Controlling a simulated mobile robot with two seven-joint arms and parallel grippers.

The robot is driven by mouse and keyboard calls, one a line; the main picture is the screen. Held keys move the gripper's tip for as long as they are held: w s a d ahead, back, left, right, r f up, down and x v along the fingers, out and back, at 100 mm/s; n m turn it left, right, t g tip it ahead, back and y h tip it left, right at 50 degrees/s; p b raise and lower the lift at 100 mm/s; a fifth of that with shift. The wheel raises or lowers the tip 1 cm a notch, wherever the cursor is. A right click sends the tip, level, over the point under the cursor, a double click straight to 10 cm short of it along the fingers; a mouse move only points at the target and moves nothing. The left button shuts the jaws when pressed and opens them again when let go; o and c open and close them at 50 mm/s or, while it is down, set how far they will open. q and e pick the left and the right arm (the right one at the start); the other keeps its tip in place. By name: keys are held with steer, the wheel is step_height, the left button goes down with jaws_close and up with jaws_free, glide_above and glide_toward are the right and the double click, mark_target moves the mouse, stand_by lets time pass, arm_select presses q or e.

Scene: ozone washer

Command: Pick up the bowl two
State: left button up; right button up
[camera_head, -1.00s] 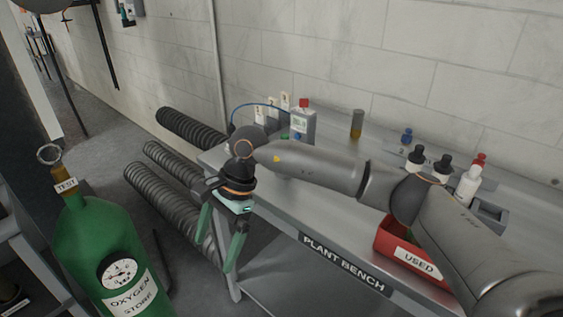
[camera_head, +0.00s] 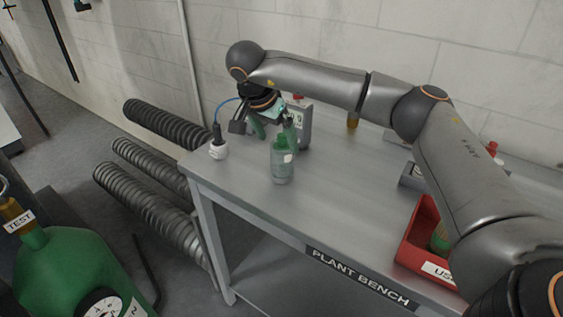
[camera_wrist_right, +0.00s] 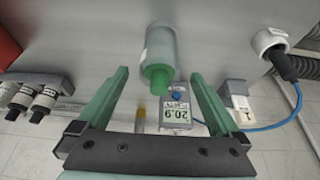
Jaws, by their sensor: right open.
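A clear grey cylinder with a green top (camera_head: 283,165) stands upright near the left end of the bench. It may be bowl two; I can read no number on it. In the right wrist view the cylinder (camera_wrist_right: 160,45) lies ahead, roughly centred between the green fingers. My right gripper (camera_head: 274,128) is open, over the bench, just behind the cylinder in the head view. In the wrist view the gap between its fingers (camera_wrist_right: 161,78) holds nothing gripped. Whether the fingers touch the cylinder cannot be told. My left gripper is out of view.
The steel bench (camera_head: 340,205) has bare room in its middle. A white cup-like fitting with a blue hose (camera_head: 219,150) stands left of the cylinder. A grey meter (camera_wrist_right: 175,113) stands close by. A red bin (camera_head: 418,240) is at right; ribbed hoses (camera_head: 165,125) lie left.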

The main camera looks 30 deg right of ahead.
mark_target(280, 147)
steer(key=shift+p+x, duration=0.3)
steer(key=shift+x, duration=2.9)
steer(key=shift+c, duration=0.2)
steer(key=c, duration=1.5)
